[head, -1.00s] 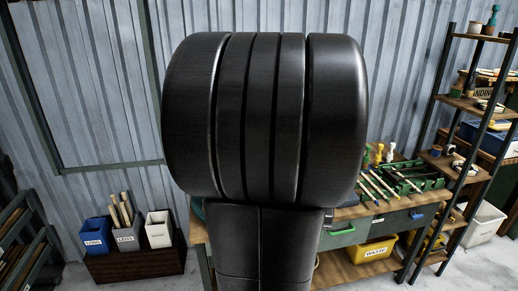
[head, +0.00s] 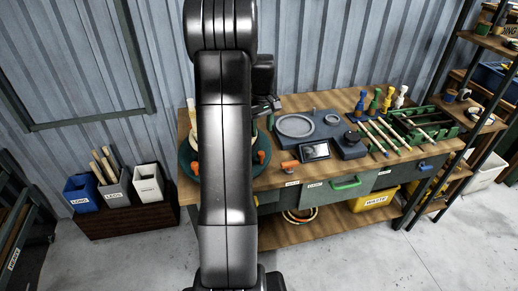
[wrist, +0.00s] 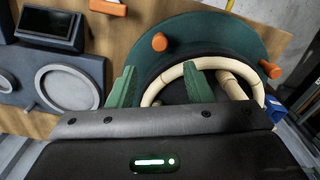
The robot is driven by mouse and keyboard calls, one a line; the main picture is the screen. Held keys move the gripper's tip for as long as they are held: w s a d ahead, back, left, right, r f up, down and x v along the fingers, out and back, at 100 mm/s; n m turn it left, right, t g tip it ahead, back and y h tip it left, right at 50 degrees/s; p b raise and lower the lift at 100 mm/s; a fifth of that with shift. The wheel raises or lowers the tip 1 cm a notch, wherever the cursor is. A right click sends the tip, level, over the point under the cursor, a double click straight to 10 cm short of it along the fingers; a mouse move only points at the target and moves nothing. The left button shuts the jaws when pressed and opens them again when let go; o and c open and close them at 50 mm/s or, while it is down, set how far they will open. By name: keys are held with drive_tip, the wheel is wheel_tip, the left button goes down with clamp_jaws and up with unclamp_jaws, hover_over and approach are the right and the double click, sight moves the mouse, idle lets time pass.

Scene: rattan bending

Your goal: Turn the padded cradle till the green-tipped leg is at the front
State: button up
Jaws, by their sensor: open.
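The round dark-green stand with orange pegs, which I take for the padded cradle (head: 187,167), is at the left end of the bench in the head view. My arm hides its middle there. In the wrist view the cradle (wrist: 258,50) fills the upper right, with a pale rattan ring (wrist: 167,88) on it. A pale rattan piece (head: 191,112) stands upright beside my arm. My gripper (wrist: 162,88) is open, its green fingers apart and empty. The right finger overlaps the ring in the picture; I cannot tell if it touches. No green-tipped leg can be made out.
A grey device with a round plate (head: 295,125) and a small screen (head: 315,151) lie right of the cradle. LONG, LEGS and white bins (head: 147,184) stand left of the bench.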

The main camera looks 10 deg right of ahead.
sight(261, 153)
wheel_tip(261, 153, down, 11)
drive_tip(key=shift+r+p, duration=0.1)
drive_tip(key=shift+p, duration=0.65)
clamp_jaws()
